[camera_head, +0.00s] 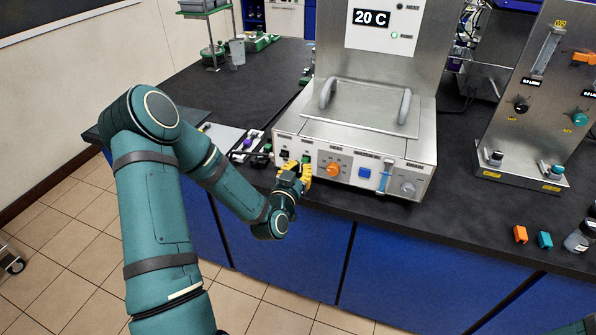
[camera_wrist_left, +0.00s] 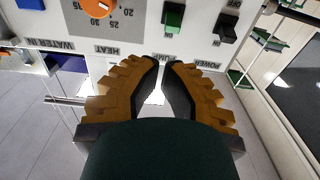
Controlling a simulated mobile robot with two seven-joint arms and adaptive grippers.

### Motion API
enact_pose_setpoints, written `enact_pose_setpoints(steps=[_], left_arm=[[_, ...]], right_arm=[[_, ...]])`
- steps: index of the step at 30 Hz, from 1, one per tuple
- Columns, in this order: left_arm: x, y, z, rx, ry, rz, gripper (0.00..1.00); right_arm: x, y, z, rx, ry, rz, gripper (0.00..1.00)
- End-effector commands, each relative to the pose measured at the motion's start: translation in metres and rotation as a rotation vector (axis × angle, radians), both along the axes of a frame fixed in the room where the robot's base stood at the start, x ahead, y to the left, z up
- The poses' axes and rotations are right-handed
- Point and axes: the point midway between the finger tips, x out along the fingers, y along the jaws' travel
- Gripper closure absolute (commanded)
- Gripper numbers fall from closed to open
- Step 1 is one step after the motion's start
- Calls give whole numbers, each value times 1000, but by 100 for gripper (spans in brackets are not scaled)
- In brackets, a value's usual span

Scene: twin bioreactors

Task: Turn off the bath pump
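The steel water bath (camera_head: 365,105) stands on the dark bench, with a white control panel on its front. The green pump switch (camera_wrist_left: 173,18) is on that panel, above the PUMP label in the left wrist view. It is small and partly behind the gripper in the head view. The black power switch (camera_wrist_left: 228,25) sits beside it. My left gripper (camera_head: 298,172) is just in front of the panel's left part. Its fingertips (camera_wrist_left: 164,65) are nearly together, with nothing held, apart from the pump switch and pointing toward it. My right gripper is not in view.
The orange heat knob (camera_head: 333,169), blue water-in valve (camera_head: 384,176) and grey knob (camera_head: 408,188) are right of the gripper on the panel. A steel flow panel (camera_head: 535,100) stands at the right.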

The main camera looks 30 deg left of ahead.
Motion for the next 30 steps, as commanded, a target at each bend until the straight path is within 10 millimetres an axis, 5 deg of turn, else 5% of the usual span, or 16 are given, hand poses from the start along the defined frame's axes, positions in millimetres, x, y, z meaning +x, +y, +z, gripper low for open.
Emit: enact_pose_setpoints(steps=[12,30], left_arm=[[57,14,1,0,0,0,100],[65,15,1,0,0,0,100]], right_arm=[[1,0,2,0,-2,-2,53],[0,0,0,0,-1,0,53]])
